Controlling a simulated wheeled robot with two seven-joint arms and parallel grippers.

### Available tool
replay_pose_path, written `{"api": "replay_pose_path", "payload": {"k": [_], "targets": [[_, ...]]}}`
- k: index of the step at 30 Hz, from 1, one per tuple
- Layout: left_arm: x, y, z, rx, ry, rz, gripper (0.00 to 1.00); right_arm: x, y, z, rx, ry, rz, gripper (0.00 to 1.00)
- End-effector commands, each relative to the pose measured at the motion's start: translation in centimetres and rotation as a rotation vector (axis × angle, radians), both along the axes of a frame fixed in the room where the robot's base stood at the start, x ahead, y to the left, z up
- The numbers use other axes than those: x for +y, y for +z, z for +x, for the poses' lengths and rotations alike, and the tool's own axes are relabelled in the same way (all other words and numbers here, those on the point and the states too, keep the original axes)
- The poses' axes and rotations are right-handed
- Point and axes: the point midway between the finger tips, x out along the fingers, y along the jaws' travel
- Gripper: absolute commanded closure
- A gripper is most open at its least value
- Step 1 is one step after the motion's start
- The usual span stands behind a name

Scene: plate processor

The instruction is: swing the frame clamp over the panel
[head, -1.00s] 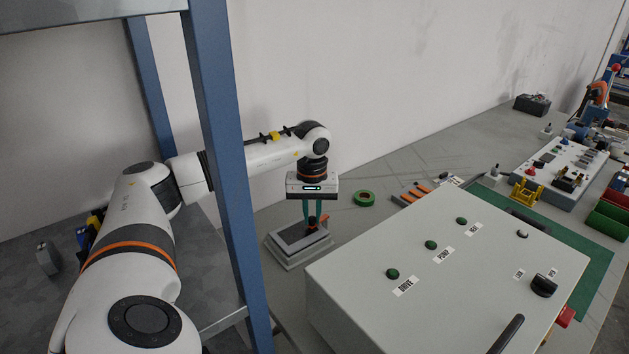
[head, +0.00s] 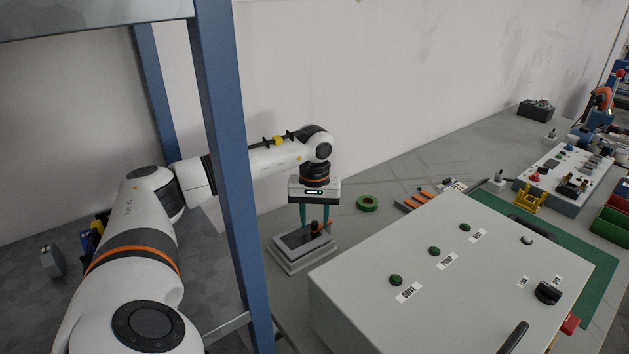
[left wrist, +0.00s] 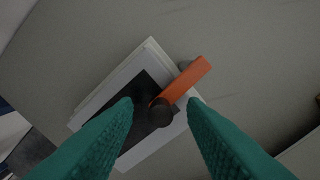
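The frame clamp is an orange bar (left wrist: 190,78) with a dark round knob (left wrist: 160,112) at one end. In the left wrist view the knob lies over the dark panel (left wrist: 143,132) and the bar points up and right, past the edge of the light frame (left wrist: 99,90). In the head view the orange clamp (head: 317,228) shows small at the right of the frame (head: 292,262). My left gripper (head: 316,222) is open above it, fingers pointing down. In the left wrist view its green fingertips (left wrist: 160,102) stand apart on either side of the knob. My right gripper is out of view.
A large grey control box (head: 440,290) with green buttons stands to the right of the frame. A green tape roll (head: 368,204) and orange-handled tools (head: 415,200) lie behind. A blue rack post (head: 232,170) stands in front of my left arm.

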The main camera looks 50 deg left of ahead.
Motion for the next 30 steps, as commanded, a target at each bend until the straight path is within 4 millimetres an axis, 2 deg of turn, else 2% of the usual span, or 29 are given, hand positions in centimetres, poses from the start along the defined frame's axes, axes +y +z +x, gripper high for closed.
{"api": "replay_pose_path", "payload": {"k": [4,8,15,21,25,30], "targets": [[0.0,0.3,0.0,-0.001,-0.001,-0.001,0.62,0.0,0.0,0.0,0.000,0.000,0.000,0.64],[-0.1,1.9,0.1,-0.003,-0.001,-0.001,0.62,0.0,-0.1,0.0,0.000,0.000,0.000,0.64],[-0.1,7.1,0.1,-0.004,-0.001,-0.001,0.62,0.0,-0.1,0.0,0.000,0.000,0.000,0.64],[0.0,10.6,0.1,-0.003,0.000,-0.001,0.62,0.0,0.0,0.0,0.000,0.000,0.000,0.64],[0.0,11.7,0.0,-0.001,0.000,-0.001,0.62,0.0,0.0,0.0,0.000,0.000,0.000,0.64],[0.0,12.0,0.0,0.000,0.000,0.000,0.62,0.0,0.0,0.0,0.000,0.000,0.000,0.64]]}}
